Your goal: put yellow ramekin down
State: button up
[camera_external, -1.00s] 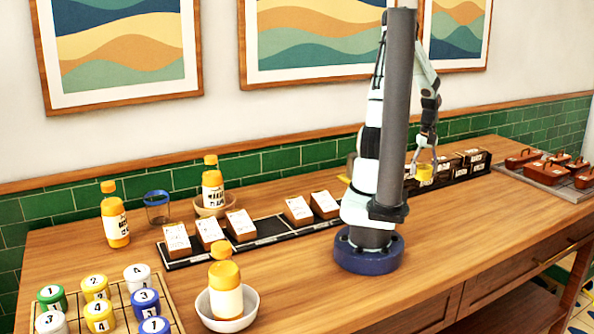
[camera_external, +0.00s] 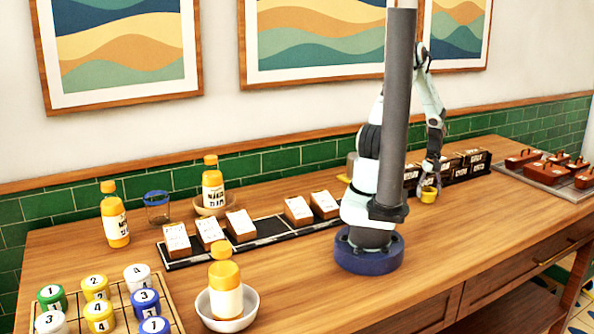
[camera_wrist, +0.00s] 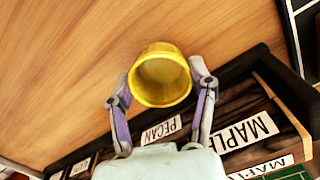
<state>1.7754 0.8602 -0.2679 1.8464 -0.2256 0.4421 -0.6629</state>
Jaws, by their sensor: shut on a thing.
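The yellow ramekin (camera_external: 429,194) is at the end of my arm, right of my base, close to the wooden tabletop. My gripper (camera_external: 431,180) is shut on it. In the wrist view the yellow ramekin (camera_wrist: 160,76) shows its open mouth between the two fingers of my gripper (camera_wrist: 160,88). Whether its base touches the table, I cannot tell.
A dark rack of labelled boxes (camera_external: 467,164) stands just behind the ramekin; labels reading PECAN and MAPLE (camera_wrist: 243,131) show in the wrist view. A tray of brown lidded dishes (camera_external: 548,178) is at the far right. The tabletop (camera_external: 480,210) in front of the ramekin is clear.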

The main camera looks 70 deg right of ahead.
jog(key=shift+f, duration=0.1)
jog(key=o, duration=1.2)
jog(key=shift+c, duration=0.2)
